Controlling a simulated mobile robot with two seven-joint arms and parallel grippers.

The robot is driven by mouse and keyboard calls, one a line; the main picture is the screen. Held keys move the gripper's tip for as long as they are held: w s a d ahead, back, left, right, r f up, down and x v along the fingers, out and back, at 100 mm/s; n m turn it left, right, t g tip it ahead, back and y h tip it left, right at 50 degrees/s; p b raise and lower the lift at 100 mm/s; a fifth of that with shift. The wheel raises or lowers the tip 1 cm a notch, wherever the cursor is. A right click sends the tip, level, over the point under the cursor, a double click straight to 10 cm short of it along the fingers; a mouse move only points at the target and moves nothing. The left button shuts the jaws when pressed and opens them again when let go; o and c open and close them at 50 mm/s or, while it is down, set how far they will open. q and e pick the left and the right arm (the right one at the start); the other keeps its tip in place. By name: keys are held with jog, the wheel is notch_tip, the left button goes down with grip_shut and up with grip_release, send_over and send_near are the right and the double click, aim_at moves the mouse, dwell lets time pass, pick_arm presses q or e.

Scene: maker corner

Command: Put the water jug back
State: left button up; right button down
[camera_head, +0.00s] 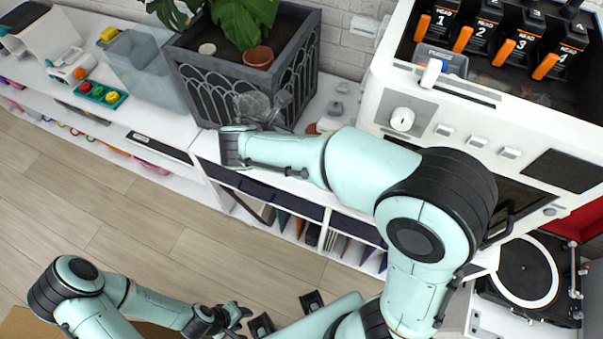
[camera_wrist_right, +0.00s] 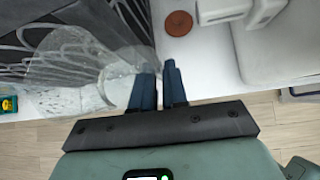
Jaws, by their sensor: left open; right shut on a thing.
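The water jug (camera_wrist_right: 70,68) is clear and see-through, left of my right fingers in the right wrist view. In the head view the jug (camera_head: 252,106) shows faintly in front of the grey planter. My right gripper (camera_wrist_right: 158,74) is shut on the jug at its right side; the exact grip spot is hard to make out. I cannot tell whether the jug touches the white counter. My left gripper (camera_head: 240,316) is open and empty, low over the floor at the bottom of the head view.
The grey planter (camera_head: 245,90) with a leafy plant stands right behind the jug. A round terracotta coaster (camera_wrist_right: 178,23) lies on the white counter (camera_wrist_right: 196,60). A white machine (camera_head: 440,118) stands to the right. A clear bin (camera_head: 150,75) stands left of the planter.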

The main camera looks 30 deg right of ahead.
jog(key=s+d+r+m+g+h, duration=0.2)
jog(key=s+d+r+m+g, duration=0.15)
jog(key=s+d, duration=0.35)
jog(key=shift+m+t, duration=0.25)
jog(key=shift+m, duration=0.4)
jog(key=f+b, duration=0.2)
jog(key=f, duration=0.4)
jog(key=s+f+b, duration=0.1)
jog(key=f+b, duration=0.2)
jog(key=f, duration=0.4)
jog(key=f+b, duration=0.3)
jog(key=f, duration=0.4)
jog(key=shift+s+a+f, duration=0.2)
jog(key=shift+s+a, duration=0.05)
jog(key=shift+a, duration=0.05)
pick_arm(q)
notch_tip(320, 180, down, 8)
jog(key=s, duration=0.2)
jog(key=shift+s+f, duration=0.25)
jog(key=shift+s, duration=0.15)
pick_arm(e)
jog(key=c, duration=1.6)
grip_release()
jog(key=shift+f, duration=0.15)
jog(key=o, duration=0.5)
jog(key=shift+c, duration=0.2)
